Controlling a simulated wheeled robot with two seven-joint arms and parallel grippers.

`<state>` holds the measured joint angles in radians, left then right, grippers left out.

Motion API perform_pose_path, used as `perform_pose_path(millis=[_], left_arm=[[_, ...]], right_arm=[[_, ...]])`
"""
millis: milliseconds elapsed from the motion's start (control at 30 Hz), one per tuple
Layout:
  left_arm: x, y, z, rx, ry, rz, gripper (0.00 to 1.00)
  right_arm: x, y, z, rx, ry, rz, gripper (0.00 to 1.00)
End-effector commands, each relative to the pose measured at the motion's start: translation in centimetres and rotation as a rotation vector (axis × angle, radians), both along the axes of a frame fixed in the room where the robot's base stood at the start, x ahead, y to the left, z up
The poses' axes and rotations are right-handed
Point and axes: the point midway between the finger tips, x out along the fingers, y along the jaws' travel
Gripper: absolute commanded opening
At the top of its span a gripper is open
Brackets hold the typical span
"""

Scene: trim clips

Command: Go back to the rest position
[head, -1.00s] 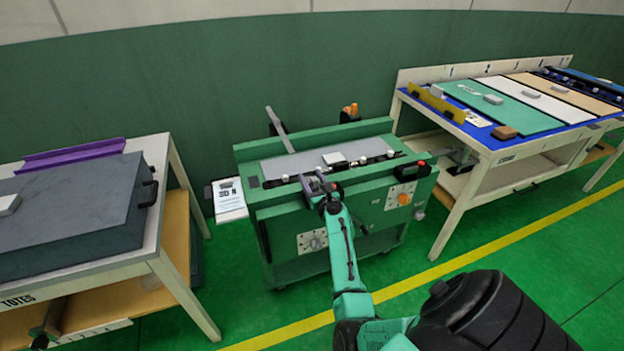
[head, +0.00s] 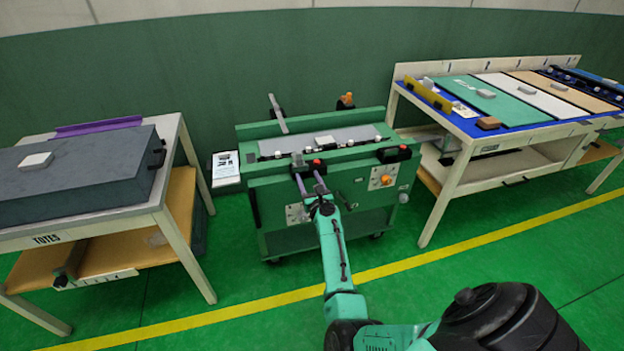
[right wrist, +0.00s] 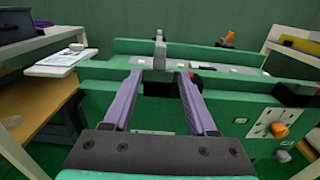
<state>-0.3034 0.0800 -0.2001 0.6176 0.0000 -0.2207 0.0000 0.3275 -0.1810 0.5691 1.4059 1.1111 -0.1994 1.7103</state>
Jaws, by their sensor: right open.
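My right gripper (head: 311,186) is open and empty, its two purple fingers spread in front of the near side of the green machine (head: 345,185). It also shows in the right wrist view (right wrist: 160,85), where its fingers point at the machine with nothing between them. My left gripper is not in view.
A grey table with a dark tote (head: 85,170) stands at the left. A workbench with coloured mats (head: 515,95) stands at the right. A document plate (head: 225,168) juts from the machine's left side. Green floor with a yellow line (head: 240,308) is clear in front.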

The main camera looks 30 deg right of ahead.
Motion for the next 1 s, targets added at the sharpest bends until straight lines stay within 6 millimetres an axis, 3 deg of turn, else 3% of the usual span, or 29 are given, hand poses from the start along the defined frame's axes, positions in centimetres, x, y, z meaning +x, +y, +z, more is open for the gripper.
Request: perform_pose_path(millis=[133,367,467,567,600,667,800,867,1000], left_arm=[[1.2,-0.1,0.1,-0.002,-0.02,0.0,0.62],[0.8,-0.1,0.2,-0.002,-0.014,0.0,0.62],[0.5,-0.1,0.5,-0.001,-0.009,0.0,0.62],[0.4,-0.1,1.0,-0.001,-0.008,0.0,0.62],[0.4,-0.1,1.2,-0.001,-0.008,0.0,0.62],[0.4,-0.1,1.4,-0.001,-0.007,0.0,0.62],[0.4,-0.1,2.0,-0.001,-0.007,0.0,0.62],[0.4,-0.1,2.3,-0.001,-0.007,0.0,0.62],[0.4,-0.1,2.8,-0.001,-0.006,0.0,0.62]], right_arm=[[0.0,0.0,0.0,0.0,0.0,0.0,0.57],[-0.2,0.4,-0.9,-0.04,0.036,0.014,0.57],[-1.2,2.5,-5.2,-0.235,0.194,0.091,0.57],[-4.3,5.7,-12.5,-0.59,0.442,0.265,0.57],[-6.2,7.0,-15.7,-0.753,0.539,0.358,0.57],[-9.6,8.6,-20.1,-0.995,0.662,0.512,0.57],[-19.3,11.4,-28.9,-1.534,0.832,0.937,0.57],[-24.2,12.1,-32.0,-1.754,0.85,1.146,0.57],[-36.6,12.5,-37.1,-2.218,0.72,1.682,0.57]])
